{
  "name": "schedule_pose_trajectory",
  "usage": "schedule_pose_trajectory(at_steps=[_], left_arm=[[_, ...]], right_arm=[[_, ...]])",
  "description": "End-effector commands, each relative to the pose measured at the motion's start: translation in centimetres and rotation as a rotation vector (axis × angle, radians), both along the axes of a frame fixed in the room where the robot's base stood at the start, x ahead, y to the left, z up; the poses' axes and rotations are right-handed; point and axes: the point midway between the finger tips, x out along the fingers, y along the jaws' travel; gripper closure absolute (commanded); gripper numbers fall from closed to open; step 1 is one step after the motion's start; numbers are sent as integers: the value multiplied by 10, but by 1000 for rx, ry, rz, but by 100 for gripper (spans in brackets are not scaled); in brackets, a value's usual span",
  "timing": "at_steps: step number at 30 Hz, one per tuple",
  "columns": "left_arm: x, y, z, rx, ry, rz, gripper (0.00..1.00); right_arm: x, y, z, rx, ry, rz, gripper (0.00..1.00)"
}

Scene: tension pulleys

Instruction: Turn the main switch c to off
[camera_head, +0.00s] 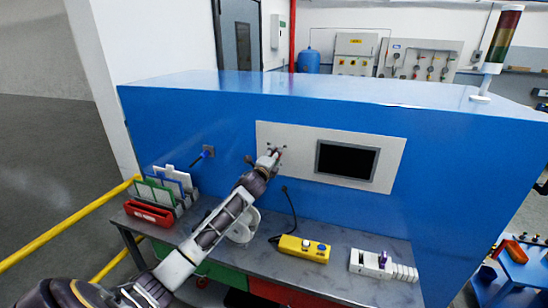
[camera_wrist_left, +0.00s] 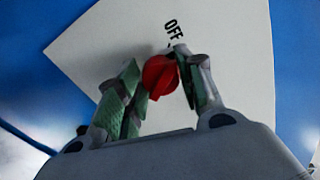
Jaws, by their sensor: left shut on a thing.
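The main switch c is a red rotary knob (camera_wrist_left: 160,77) on a pale panel, with the word OFF (camera_wrist_left: 173,28) printed above it in the left wrist view. My left gripper (camera_wrist_left: 167,80) is shut on the knob, one finger on each side. In the head view my left gripper (camera_head: 272,158) reaches the left end of the white panel (camera_head: 292,136) on the blue cabinet, and it mostly hides the knob. Which mark the knob points to is hard to tell. My right gripper is not in view.
A dark screen (camera_head: 346,160) sits right of the knob. Below, the grey bench (camera_head: 335,272) holds a yellow control box (camera_head: 304,249), a white block device (camera_head: 381,265) and a rack of boards (camera_head: 172,187). A socket with a blue plug (camera_head: 207,153) is left of the panel.

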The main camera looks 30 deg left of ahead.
Motion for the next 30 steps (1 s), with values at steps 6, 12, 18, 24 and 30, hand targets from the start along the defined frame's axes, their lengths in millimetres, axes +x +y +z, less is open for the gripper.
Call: schedule_pose_trajectory(at_steps=[6,12,18,24,30], left_arm=[[0,1,-1,-141,-33,1,87],[0,1,-2,-213,-49,1,87],[0,1,-2,-236,-55,1,87],[0,1,-2,-237,-55,1,87],[0,1,-2,-237,-55,1,51]], right_arm=[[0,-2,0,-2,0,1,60],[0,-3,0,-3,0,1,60],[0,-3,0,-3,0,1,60],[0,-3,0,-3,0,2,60],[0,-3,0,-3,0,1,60]])
